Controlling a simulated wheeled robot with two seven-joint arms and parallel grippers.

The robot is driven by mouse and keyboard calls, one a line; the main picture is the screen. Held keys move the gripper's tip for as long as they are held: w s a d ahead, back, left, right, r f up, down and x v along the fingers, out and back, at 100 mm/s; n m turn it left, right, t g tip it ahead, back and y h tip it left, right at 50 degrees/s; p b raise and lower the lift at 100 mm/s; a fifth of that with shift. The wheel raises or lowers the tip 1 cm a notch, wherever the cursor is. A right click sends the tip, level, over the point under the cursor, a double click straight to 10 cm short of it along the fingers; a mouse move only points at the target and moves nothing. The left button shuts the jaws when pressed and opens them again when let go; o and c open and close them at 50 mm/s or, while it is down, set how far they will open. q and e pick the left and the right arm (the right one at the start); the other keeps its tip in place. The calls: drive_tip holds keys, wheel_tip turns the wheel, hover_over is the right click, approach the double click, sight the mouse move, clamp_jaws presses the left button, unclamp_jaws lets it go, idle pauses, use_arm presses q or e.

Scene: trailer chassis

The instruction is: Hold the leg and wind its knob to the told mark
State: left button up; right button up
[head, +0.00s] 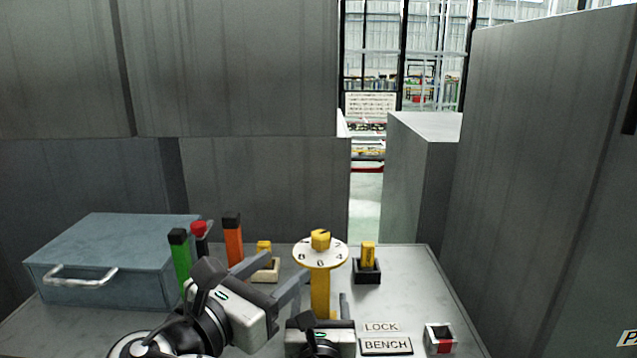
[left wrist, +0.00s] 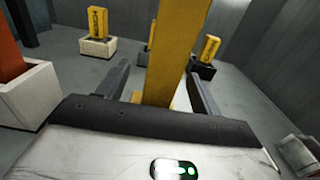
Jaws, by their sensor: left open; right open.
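The yellow leg (head: 320,292) stands upright on the bench, topped by a pale round dial (head: 308,258) with numbers including 2, 4, 6 and 8. A yellow knob (head: 320,240) sits on the dial; its exact mark is too small to read.
Yellow pieces stand in a pale block (head: 267,272) and a black block (head: 367,272). A blue-grey box (head: 110,255) is left. LOCK (head: 381,327) and BENCH (head: 386,346) plates lie right.

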use_arm(q)
drive_tip(key=s+p, duration=0.1)
drive_tip(key=s, duration=0.2)
drive_tip(key=shift+s+p, duration=0.9)
drive_tip(key=shift+s, duration=1.35)
drive_tip(key=o, duration=0.6)
drive_tip(key=shift+c, duration=0.2)
drive_tip(key=shift+w, duration=0.1)
